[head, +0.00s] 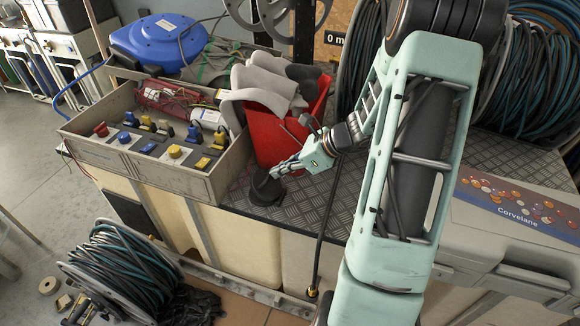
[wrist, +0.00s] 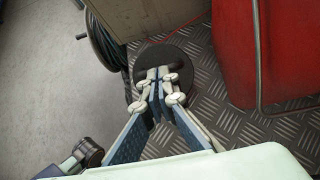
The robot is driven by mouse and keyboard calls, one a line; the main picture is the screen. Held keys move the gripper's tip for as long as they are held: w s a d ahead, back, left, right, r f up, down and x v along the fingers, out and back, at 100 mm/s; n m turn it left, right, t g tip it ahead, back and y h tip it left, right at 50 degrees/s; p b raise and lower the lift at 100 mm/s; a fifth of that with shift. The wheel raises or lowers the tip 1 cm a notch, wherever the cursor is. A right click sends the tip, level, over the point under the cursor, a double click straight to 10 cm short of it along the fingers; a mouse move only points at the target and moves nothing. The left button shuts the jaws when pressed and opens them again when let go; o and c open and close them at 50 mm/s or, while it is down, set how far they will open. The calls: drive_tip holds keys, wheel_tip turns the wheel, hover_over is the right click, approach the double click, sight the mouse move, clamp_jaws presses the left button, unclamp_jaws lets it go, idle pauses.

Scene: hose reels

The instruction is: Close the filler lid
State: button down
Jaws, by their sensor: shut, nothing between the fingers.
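The filler lid is a dark round cap (head: 265,191) at the front edge of the metal deck, between the grey box and the red bucket. In the wrist view it is a dark disc (wrist: 180,57), partly hidden behind my fingers. It looks roughly level, but whether it is fully seated cannot be told. My gripper (head: 276,173) is over the lid, with its fingertips at or just above its top; contact is unclear. In the wrist view the fingers (wrist: 158,73) are together, with nothing between them.
A grey box (head: 190,178) with plugs and switches stands left of the lid. A red bucket (head: 269,138) with grey cloths stands close behind it. A black hose (head: 325,225) hangs over the deck edge to the right. Chequered metal deck (head: 305,200) lies bare between.

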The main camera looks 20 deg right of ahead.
drive_tip(key=shift+w+a+f, duration=0.15)
drive_tip(key=shift+f, duration=0.1)
drive_tip(key=shift+w+a+r+p, duration=0.1)
drive_tip(key=shift+a+r+p, duration=0.05)
drive_tip(key=shift+p, duration=0.3)
